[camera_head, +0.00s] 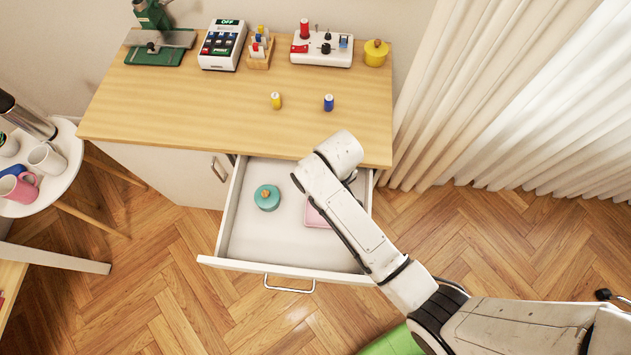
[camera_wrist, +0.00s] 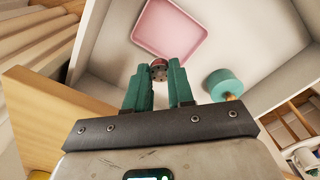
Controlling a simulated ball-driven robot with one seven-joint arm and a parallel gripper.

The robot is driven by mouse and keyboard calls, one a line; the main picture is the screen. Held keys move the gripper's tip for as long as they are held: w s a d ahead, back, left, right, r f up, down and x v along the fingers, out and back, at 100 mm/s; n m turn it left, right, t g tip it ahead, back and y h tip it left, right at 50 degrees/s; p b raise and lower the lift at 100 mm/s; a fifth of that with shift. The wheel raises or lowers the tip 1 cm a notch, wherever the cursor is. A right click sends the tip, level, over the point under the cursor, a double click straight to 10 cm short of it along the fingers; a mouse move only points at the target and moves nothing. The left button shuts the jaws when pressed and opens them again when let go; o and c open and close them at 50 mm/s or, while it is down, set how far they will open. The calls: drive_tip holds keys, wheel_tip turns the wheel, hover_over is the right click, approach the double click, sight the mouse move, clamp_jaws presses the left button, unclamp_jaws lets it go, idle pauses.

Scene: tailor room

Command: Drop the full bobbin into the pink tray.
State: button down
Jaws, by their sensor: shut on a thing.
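The pink tray (camera_head: 314,215) lies in the open drawer, partly hidden by my arm in the head view. It shows more fully in the wrist view (camera_wrist: 168,20). My gripper (camera_wrist: 159,78) is shut on a small round bobbin (camera_wrist: 159,68), dark with some red on it, between the green fingertips. In the wrist view the bobbin shows just beside the tray's near edge; its height above the drawer floor is hard to tell. My arm hides the gripper and bobbin in the head view.
A teal round pot (camera_head: 267,197) sits in the drawer (camera_head: 265,240), left of the tray. A yellow spool (camera_head: 276,100) and a blue spool (camera_head: 328,102) stand on the wooden tabletop (camera_head: 200,110) above. The drawer's left and front floor is clear.

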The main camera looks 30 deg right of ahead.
wheel_tip(320, 180, down, 6)
drive_tip(key=b, duration=0.6)
drive_tip(key=shift+r, duration=0.1)
drive_tip(key=c, duration=0.9)
unclamp_jaws()
wheel_tip(320, 180, up, 11)
drive_tip(key=shift+a, duration=0.1)
